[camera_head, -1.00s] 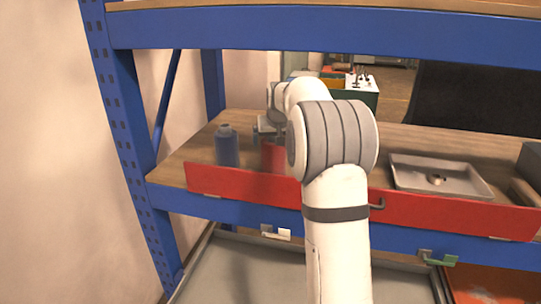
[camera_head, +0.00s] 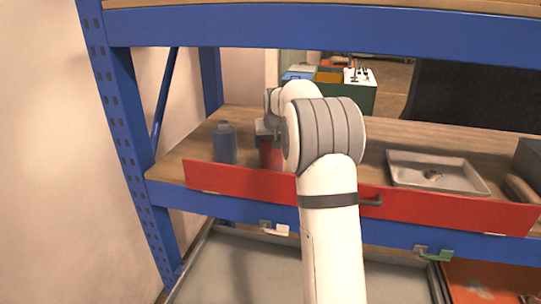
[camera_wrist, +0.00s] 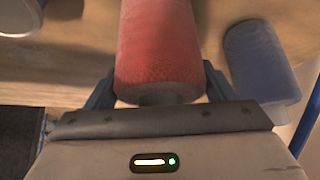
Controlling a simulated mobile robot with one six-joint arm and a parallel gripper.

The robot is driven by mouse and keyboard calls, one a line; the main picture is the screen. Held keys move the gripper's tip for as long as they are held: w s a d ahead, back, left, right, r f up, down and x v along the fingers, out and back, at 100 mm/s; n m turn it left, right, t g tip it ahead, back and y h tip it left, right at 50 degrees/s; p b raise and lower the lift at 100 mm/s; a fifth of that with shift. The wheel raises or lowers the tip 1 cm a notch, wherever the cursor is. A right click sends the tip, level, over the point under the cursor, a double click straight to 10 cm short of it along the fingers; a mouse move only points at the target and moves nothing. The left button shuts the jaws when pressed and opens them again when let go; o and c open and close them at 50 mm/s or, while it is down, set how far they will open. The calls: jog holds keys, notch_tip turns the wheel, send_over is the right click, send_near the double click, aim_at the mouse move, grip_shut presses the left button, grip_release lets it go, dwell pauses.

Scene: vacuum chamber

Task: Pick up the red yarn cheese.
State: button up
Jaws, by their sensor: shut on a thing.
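The red yarn cheese (camera_wrist: 158,45) is a red cylinder, large in the wrist view. My gripper (camera_wrist: 160,88) is shut on it, with one finger on each side. In the head view the yarn cheese (camera_head: 271,152) shows behind the red front board, partly hidden by my arm. My gripper (camera_head: 266,130) is at its upper part there. I cannot tell whether the yarn cheese touches the shelf.
A red board (camera_head: 235,182) edges the wooden shelf. A grey tray (camera_head: 440,172) lies to the right. A blue beam (camera_head: 320,32) crosses above.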

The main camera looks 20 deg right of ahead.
jog(key=c, duration=0.6)
jog(key=shift+c, duration=0.2)
jog(key=shift+r, duration=0.15)
